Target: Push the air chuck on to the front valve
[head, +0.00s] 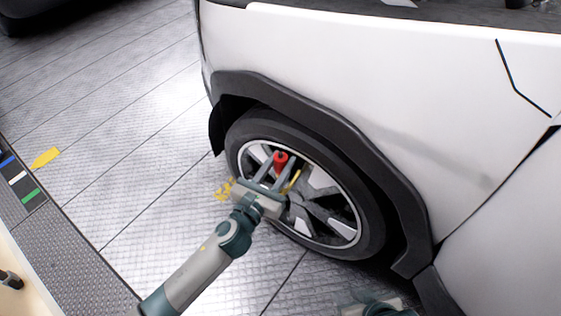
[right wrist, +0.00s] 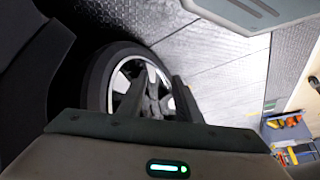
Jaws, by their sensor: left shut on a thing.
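The front wheel (head: 318,222) of a white car fills the middle of the head view, with dark tyre and light spokes. My left gripper (head: 273,168) is at the rim's upper left, shut on the red air chuck (head: 281,160). The chuck sits between its fingertips, in front of the wheel. I cannot tell whether it touches the valve; the valve itself is not discernible. My right gripper (right wrist: 158,95) shows two dark, separated fingers with nothing between them, and the wheel (right wrist: 98,78) lies beyond. In the head view only part of my right arm shows at the bottom edge.
The car's white body (head: 380,75) and black arch trim (head: 300,110) overhang the wheel. A yellow coiled hose (head: 224,189) shows beside the tyre. The metal floor (head: 120,130) left of the car is mostly clear. A tray with coloured items (head: 22,185) lies at far left.

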